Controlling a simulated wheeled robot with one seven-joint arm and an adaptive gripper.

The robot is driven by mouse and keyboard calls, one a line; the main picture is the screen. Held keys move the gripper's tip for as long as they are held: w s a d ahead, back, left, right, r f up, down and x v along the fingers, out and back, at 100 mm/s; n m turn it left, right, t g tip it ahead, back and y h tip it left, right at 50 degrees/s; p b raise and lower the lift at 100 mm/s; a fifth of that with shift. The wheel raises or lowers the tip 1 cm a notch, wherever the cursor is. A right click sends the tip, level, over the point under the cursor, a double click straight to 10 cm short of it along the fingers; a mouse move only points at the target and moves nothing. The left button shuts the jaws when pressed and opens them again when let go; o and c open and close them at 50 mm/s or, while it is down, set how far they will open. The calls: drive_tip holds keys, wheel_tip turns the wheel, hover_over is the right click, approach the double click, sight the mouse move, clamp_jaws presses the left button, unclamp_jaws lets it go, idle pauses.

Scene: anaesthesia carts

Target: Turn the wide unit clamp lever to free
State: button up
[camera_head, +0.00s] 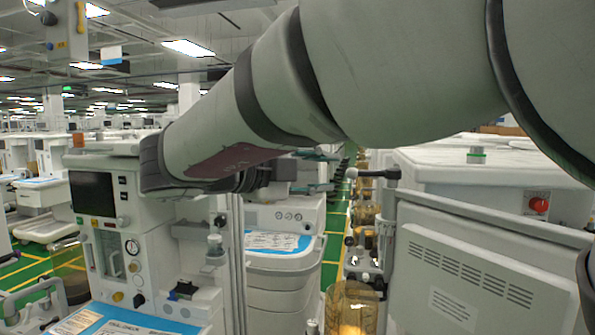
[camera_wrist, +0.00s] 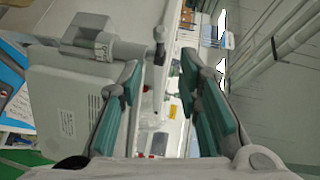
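A dark lever (camera_head: 371,173) with a ball end sticks out sideways from a post at the near corner of a wide white unit (camera_head: 480,260). A matching grey bar (camera_wrist: 128,50) shows in the wrist view, running from a labelled round grey body to a dark knob just beyond my fingertips. I take this for the clamp lever; its marking is too small to read. My gripper (camera_head: 322,170) is left of the lever in the head view, apart from it.
A white anaesthesia machine (camera_head: 120,230) stands at left, and a lower cart (camera_head: 285,255) with a blue-edged sheet stands behind. Amber-lit canisters (camera_head: 352,305) line the wide unit's side. A red knob (camera_head: 538,204) is on its far part. A narrow green-floored aisle (camera_head: 335,235) runs between.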

sight(361, 174)
drive_tip(key=x, duration=1.2)
drive_tip(key=shift+w+d, duration=0.25)
drive_tip(key=shift+d, duration=0.05)
clamp_jaws()
